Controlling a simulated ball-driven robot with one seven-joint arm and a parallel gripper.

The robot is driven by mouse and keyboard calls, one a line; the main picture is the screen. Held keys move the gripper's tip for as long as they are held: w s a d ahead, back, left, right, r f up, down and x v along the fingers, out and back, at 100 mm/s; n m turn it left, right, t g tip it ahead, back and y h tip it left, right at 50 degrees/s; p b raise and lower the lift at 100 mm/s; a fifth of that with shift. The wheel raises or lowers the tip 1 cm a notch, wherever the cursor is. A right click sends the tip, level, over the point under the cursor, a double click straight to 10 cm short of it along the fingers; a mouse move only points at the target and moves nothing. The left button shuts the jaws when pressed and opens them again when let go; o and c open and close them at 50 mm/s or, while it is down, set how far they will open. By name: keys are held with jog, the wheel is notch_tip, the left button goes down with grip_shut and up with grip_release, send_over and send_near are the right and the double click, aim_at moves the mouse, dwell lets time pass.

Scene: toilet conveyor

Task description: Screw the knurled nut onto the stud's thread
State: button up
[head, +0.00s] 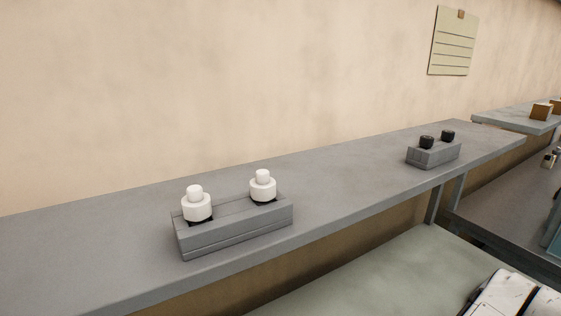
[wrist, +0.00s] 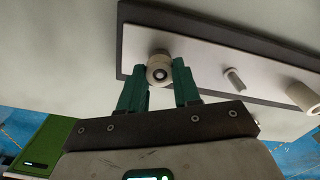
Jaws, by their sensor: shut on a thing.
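In the wrist view, my gripper (wrist: 162,76) has its two green fingers shut on the knurled nut (wrist: 153,78), a cream ring. The nut is in front of a pale plate (wrist: 200,58) on a dark base. A dark round spot with a lighter middle shows in the nut's centre; I cannot tell if it is the stud's end or how far the nut is on a thread. A bare pale peg (wrist: 233,78) stands on the plate to the right of the nut. The head view does not show my gripper.
A wider cream cylinder (wrist: 303,97) is at the wrist view's right edge. In the head view, a grey shelf (head: 330,178) holds a grey block (head: 235,231) with two white stepped knobs (head: 197,208) and a smaller block (head: 434,156) with two black knobs. The shelf between them is clear.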

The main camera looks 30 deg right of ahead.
jog(key=shift+m+b, duration=0.55)
jog(key=shift+m, duration=1.05)
jog(key=m+b, duration=0.1)
jog(key=m, duration=0.2)
jog(key=shift+w+f+b, duration=0.1)
jog(key=shift+f+b, duration=0.05)
jog(key=shift+b, duration=0.25)
jog(key=shift+m+b, duration=0.35)
jog(key=shift+m, duration=0.65)
jog(key=shift+m+b, duration=0.5)
jog(key=shift+m, duration=0.3)
jog(key=m+b, duration=0.1)
jog(key=m, duration=0.2)
jog(key=shift+b, duration=0.3)
